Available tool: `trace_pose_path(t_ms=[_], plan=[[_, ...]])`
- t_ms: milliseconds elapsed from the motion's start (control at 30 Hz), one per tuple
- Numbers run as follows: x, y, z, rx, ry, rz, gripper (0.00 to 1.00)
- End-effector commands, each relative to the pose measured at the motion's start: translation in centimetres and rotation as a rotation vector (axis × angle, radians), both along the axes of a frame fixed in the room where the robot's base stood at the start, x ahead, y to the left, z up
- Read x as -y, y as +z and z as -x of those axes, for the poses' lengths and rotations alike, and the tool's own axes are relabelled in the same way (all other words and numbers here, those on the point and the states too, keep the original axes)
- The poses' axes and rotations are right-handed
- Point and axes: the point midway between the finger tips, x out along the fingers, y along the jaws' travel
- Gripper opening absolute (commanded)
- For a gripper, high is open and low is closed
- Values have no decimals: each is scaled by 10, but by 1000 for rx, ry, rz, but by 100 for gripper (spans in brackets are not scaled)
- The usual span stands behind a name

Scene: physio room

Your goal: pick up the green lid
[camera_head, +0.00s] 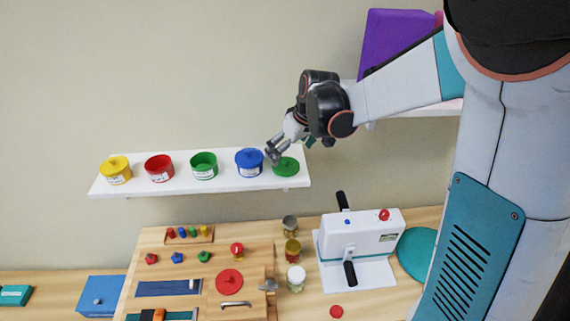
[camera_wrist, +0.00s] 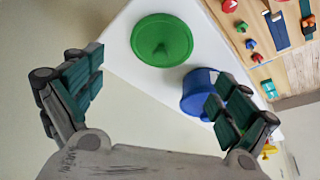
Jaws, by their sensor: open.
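The green lid (camera_head: 286,167) lies flat at the right end of the white wall shelf, apart from the green pot. In the wrist view the green lid (camera_wrist: 161,40) shows as a round disc with a small knob in its middle, ahead of the fingers. My gripper (camera_head: 275,152) is just above and left of the lid in the head view, in front of the blue pot's right edge. In the wrist view my gripper (camera_wrist: 155,95) is wide open and empty, its fingers apart with the lid beyond the gap between them.
The blue pot (camera_head: 249,162) stands close beside the lid; in the wrist view the blue pot (camera_wrist: 198,92) is near the right finger. Green (camera_head: 204,166), red (camera_head: 159,168) and yellow (camera_head: 115,171) pots stand further left on the shelf (camera_head: 228,182). A cluttered workbench lies below.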

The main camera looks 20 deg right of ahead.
Motion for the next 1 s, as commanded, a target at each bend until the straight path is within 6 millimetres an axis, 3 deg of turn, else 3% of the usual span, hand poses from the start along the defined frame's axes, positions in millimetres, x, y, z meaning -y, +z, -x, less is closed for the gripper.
trace_pose_path(t_ms=[433,767,833,1000], plan=[[-4,-46,-13,0,0,0,96],[-5,-51,-14,0,0,0,96],[-5,-51,-14,0,0,0,80],[-5,-51,-14,0,0,0,59]])
